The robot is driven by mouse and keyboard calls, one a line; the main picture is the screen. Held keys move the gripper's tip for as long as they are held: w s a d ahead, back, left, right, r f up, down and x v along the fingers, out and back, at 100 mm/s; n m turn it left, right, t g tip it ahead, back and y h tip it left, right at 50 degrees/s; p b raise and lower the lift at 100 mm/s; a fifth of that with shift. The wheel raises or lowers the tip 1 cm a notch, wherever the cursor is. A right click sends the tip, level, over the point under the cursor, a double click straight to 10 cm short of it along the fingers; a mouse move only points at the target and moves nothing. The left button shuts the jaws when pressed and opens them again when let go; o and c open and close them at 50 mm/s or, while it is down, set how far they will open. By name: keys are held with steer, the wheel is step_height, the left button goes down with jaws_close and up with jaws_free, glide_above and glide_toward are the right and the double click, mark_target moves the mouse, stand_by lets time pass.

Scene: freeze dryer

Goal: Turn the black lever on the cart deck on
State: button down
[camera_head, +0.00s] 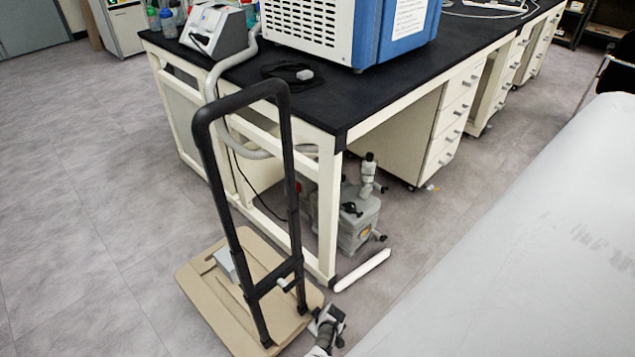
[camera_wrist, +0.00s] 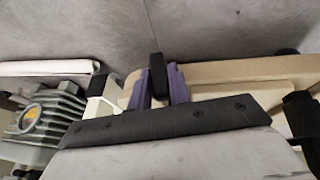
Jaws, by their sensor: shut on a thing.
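The cart has a beige deck (camera_head: 185,272) on the floor and a tall black handle frame (camera_head: 205,160). My gripper (camera_head: 331,316) is low at the deck's near right corner. In the wrist view, the purple fingers of my gripper (camera_wrist: 158,88) are closed on both sides of the black lever (camera_wrist: 157,68), whose dark upper end sticks up between them. The beige deck edge (camera_wrist: 230,72) runs to the right behind the fingers. The lower part of the lever is hidden by the fingers, and its angle cannot be told.
A black-topped bench (camera_head: 310,108) with a blue and white machine (camera_head: 325,25) stands behind the cart. A grey pump (camera_head: 358,218) is on the floor under it, and at left in the wrist view (camera_wrist: 55,110). Grey floor (camera_head: 90,180) is clear left of the cart.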

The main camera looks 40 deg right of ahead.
steer(key=shift+d+y+b, duration=0.25)
steer(key=shift+y+b, duration=0.45)
steer(key=shift+b, duration=0.1)
steer(key=c, duration=1.4)
jaws_free()
steer(key=shift+o, duration=0.2)
steer(key=shift+r, duration=0.1)
steer(key=p+v, duration=0.7)
steer(key=v, duration=0.6)
steer(key=shift+d+r, duration=0.2)
steer(key=shift+r, duration=0.1)
